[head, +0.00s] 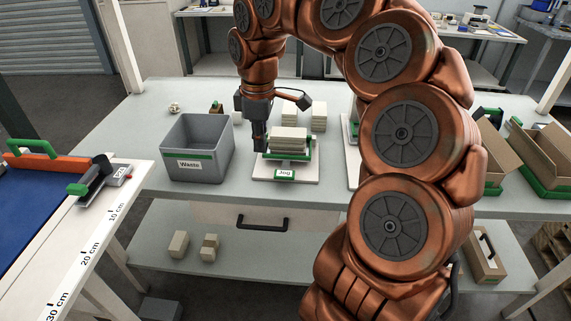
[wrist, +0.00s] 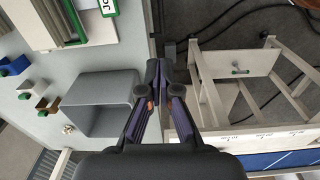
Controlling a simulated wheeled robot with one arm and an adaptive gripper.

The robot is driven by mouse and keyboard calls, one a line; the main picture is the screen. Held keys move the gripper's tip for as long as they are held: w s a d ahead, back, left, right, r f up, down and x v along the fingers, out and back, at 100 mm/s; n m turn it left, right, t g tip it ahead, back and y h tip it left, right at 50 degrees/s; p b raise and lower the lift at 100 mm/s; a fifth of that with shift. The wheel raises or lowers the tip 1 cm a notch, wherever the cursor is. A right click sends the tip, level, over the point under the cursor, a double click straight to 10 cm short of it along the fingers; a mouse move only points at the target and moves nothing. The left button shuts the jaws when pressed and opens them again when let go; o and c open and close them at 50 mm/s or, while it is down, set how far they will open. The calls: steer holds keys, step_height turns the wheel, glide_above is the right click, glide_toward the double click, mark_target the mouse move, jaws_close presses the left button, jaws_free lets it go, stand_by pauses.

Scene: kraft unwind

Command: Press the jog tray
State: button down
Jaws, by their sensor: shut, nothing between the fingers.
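The jog tray (head: 286,169) is a white base with a green-edged holder and a green "Jog" label at its front, on the grey bench. A stack of pale kraft pieces (head: 288,139) lies in it. In the wrist view part of the tray (wrist: 92,20) shows at the top left, with its label. My gripper (head: 260,143) points down at the left edge of the tray, between it and the waste bin. I cannot tell whether it touches the tray. In the wrist view my gripper (wrist: 157,70) has its fingertips together, with nothing between them.
The grey waste bin (head: 197,152) stands close left of my gripper; it also shows in the wrist view (wrist: 105,92). More stacks (head: 318,116) stand behind the tray. Open cartons (head: 507,148) are at the right. A ruler table (head: 95,232) with a blue mat is at the left.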

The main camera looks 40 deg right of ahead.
glide_above(286, 174)
steer(key=a, duration=0.1)
steer(key=f, duration=0.1)
steer(key=shift+d+f+p, duration=0.2)
steer(key=shift+d+p, duration=0.1)
steer(key=shift+d, duration=0.2)
step_height(286, 174, down, 14)
steer(key=p, duration=0.3)
steer(key=shift+p, duration=0.35)
steer(key=shift+f, duration=0.1)
